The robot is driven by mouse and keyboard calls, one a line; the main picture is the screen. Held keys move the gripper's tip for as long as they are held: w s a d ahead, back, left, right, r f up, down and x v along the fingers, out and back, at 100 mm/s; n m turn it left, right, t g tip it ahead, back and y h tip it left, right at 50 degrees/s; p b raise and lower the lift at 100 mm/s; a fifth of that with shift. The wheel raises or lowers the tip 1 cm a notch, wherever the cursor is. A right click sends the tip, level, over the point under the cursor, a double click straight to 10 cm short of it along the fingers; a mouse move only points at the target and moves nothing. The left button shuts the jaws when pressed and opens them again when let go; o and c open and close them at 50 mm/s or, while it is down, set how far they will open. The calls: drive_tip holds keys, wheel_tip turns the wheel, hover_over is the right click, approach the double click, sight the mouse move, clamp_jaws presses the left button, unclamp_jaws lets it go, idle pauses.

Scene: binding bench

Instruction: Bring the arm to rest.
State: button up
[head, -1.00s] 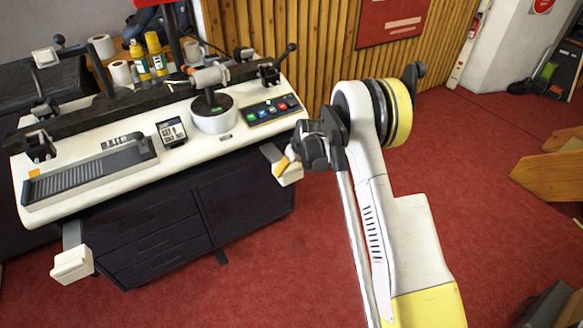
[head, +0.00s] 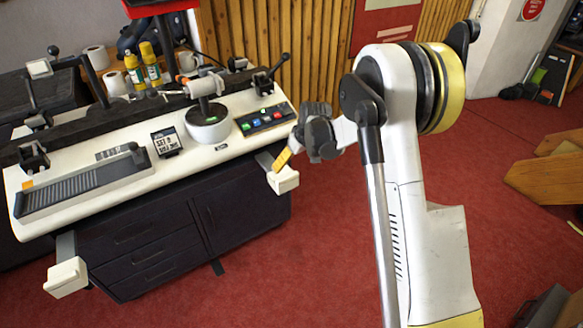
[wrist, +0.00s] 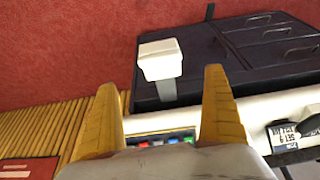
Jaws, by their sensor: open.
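My arm rises on the right of the head view, its elbow bent high and its forearm pointing left toward the bench. My gripper (head: 283,158) shows there as a yellow finger close to the bench's right front corner in the picture. In the wrist view, my gripper (wrist: 162,80) has two yellow fingers spread wide apart with nothing between them. The long white-topped binding bench (head: 225,157) stands on the left. In the wrist view its dark drawer cabinet (wrist: 235,60) lies beyond the fingers. Whether the gripper touches the bench cannot be told.
A white block on a bracket (head: 284,181) juts from the bench near my gripper; it also shows in the wrist view (wrist: 161,60). Another white block (head: 66,278) juts out at left. A wooden piece (head: 545,178) stands at right. Red floor between is clear.

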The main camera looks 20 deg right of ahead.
drive_tip(key=shift+r, duration=0.2)
idle(0.3)
drive_tip(key=s+a+r+m+t, duration=0.1)
drive_tip(key=s+r+m, duration=0.1)
drive_tip(key=s+r, duration=1.35)
drive_tip(key=s+r+t, duration=0.1)
drive_tip(key=s+r, duration=0.1)
drive_tip(key=s, duration=0.8)
drive_tip(key=s+r+m+h, duration=0.1)
drive_tip(key=s, duration=1)
drive_tip(key=shift+a+r+m+t, duration=0.3)
drive_tip(key=shift+a+r+t, duration=0.05)
drive_tip(key=shift+a+t, duration=0.05)
